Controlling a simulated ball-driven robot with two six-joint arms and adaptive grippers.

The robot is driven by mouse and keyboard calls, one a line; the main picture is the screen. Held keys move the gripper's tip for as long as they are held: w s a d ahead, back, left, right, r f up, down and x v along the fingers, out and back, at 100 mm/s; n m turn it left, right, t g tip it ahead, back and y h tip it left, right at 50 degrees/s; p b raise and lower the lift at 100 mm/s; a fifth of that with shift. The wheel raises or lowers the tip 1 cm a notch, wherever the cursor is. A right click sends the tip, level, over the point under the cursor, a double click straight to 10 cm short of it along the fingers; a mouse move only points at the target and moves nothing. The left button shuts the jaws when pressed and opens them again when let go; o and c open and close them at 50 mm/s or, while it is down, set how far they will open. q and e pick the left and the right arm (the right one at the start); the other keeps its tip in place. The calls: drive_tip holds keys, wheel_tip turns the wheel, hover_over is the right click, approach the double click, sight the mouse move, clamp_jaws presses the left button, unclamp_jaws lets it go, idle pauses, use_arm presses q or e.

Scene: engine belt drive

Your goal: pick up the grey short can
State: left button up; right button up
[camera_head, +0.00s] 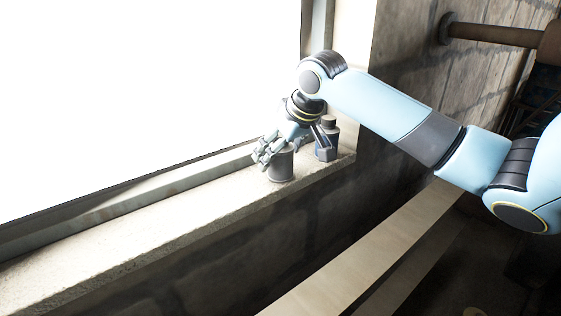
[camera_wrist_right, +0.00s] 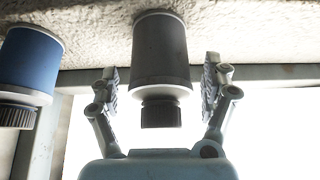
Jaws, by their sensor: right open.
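The grey short can (camera_head: 281,167) stands on the window ledge in the head view, close to the ledge's right end. My right gripper (camera_head: 269,151) is at the can's upper part, and its fingers partly cover the can. In the right wrist view the grey can (camera_wrist_right: 160,52) sits between the two open fingers of my right gripper (camera_wrist_right: 161,90). Its dark cap points toward the gripper's palm. A gap shows on each side, so the fingers do not touch the can. My left gripper is in neither view.
A blue can with a dark cap (camera_head: 326,140) stands right of the grey can on the ledge; it also shows in the right wrist view (camera_wrist_right: 29,58). The ledge (camera_head: 160,222) is bare to the left. The bright window and its frame border the ledge behind.

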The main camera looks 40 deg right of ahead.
drive_tip(key=shift+c, duration=0.4)
drive_tip(key=c, duration=1.1)
drive_tip(key=shift+c, duration=0.7)
drive_tip(key=shift+r, duration=0.15)
